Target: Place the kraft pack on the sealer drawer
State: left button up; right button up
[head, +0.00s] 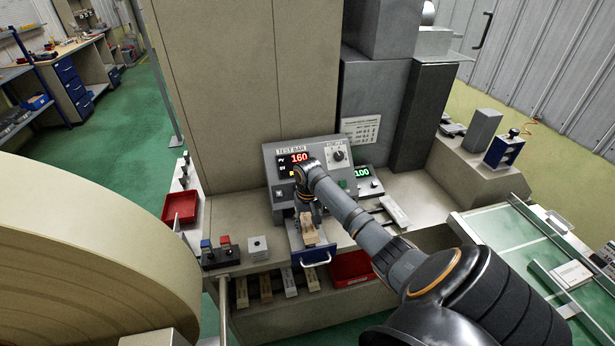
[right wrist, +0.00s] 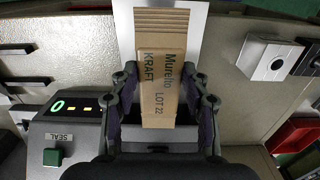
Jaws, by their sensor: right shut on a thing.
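The kraft pack (head: 309,229) is a light brown block in the head view, at the sealer drawer (head: 316,254) with its blue front and pale handle. My right gripper (head: 306,210) reaches down over the pack from above. My left gripper is out of view.
The sealer panel (head: 283,161) with a red 160 display stands behind the drawer. Several packs (head: 266,289) lie on the shelf below, near a red bin (head: 351,267).

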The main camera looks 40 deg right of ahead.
aim_at(308, 225)
jog(key=shift+w+d+f, duration=0.1)
jog(key=shift+w+f, duration=0.1)
jog(key=shift+f, duration=0.2)
notch_tip(308, 225, down, 2)
jog(key=shift+f+p, duration=0.15)
jog(key=shift+p, duration=0.55)
jog(key=shift+f, duration=0.45)
jog(key=shift+f, duration=0.15)
jog(key=o, duration=0.8)
jog(key=shift+o, duration=0.2)
